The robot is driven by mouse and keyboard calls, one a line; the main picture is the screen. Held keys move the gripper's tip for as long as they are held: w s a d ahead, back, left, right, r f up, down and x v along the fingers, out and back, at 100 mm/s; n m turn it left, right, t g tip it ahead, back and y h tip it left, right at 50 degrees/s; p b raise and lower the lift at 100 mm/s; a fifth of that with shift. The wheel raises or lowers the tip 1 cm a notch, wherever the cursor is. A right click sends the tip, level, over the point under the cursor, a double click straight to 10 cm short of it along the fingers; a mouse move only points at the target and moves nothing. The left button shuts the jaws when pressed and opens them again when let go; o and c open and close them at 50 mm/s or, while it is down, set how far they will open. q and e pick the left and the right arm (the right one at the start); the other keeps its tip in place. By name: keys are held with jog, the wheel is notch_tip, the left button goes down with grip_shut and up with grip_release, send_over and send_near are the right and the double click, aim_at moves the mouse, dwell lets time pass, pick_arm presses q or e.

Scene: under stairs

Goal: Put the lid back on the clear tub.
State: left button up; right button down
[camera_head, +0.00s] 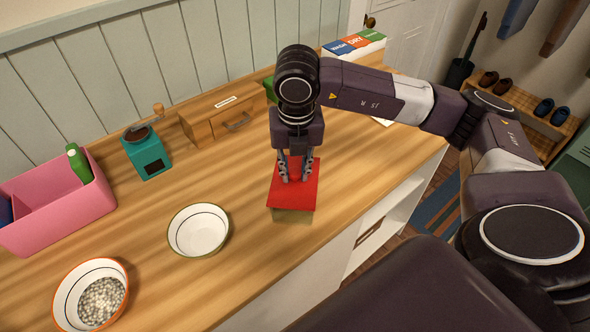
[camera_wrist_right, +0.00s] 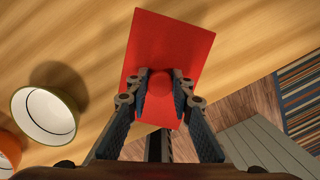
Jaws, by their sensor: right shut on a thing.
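My right gripper (camera_head: 295,172) is shut on the round knob of the red lid (camera_head: 305,195). In the right wrist view the fingers (camera_wrist_right: 160,92) close on both sides of the knob, with the flat red lid (camera_wrist_right: 165,40) spread out beyond them. Under the lid's near edge, a short tan-olive side of a box-like thing (camera_head: 292,215) shows; it looks like the clear tub. Most of it is hidden by the lid, and I cannot tell whether lid and tub touch. My left gripper is in neither view.
A white bowl with a green rim (camera_head: 199,229) stands to the left, and an orange-rimmed bowl (camera_head: 77,317) nearer. A pink bin (camera_head: 62,213), a teal grinder (camera_head: 147,155) and a wooden drawer box (camera_head: 205,122) stand behind. The counter's front edge is close on the right.

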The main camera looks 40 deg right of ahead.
jog(key=c, duration=1.2)
grip_release()
jog(key=shift+o, duration=0.2)
jog(key=shift+r+p, duration=1.85)
jog(key=shift+r, duration=1.15)
